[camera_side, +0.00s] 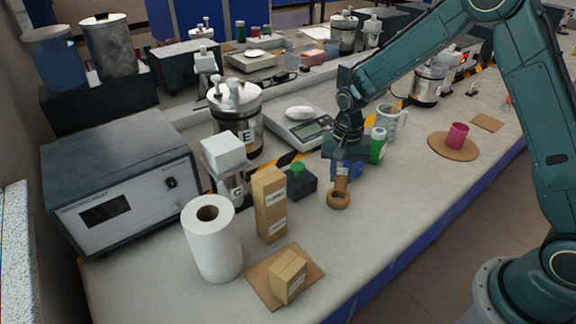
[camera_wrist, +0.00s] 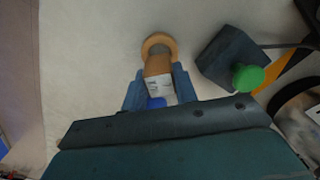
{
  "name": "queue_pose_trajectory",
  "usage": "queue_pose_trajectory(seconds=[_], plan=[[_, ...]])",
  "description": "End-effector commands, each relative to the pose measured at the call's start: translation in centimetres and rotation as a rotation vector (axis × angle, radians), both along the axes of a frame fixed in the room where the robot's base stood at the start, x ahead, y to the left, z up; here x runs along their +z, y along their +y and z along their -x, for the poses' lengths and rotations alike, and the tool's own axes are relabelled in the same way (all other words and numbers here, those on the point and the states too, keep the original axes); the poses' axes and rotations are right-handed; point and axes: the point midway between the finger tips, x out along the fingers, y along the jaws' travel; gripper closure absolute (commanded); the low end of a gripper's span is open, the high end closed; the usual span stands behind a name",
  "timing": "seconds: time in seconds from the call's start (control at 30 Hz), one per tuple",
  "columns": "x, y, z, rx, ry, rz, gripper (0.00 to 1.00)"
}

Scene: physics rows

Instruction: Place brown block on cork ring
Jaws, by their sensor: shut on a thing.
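The brown block (camera_side: 341,184) is held between the fingers of my gripper (camera_side: 341,174), with its lower end sticking out below them. The cork ring (camera_side: 339,202) lies flat on the bench just below the block. In the wrist view the block (camera_wrist: 158,67) shows a white label and sits between the two blue fingers of my gripper (camera_wrist: 159,88). It covers the near part of the ring (camera_wrist: 158,41). I cannot tell whether block and ring touch.
A dark box with a green button (camera_side: 300,180) stands left of the ring. A green bottle (camera_side: 378,147) and something blue (camera_side: 357,170) are close behind the gripper. Stacked cardboard boxes (camera_side: 270,205) and a paper roll (camera_side: 213,242) stand further left.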

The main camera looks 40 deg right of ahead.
Motion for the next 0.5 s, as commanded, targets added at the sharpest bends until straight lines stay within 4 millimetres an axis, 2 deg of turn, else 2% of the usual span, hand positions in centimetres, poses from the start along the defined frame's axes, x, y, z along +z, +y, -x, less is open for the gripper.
queue_pose_trajectory(seconds=[0.2,0.5], plan=[[-2.5,0.0,0.1,0.000,0.003,0.000,0.94],[-2.9,0.0,0.0,0.000,0.000,0.000,0.94]])
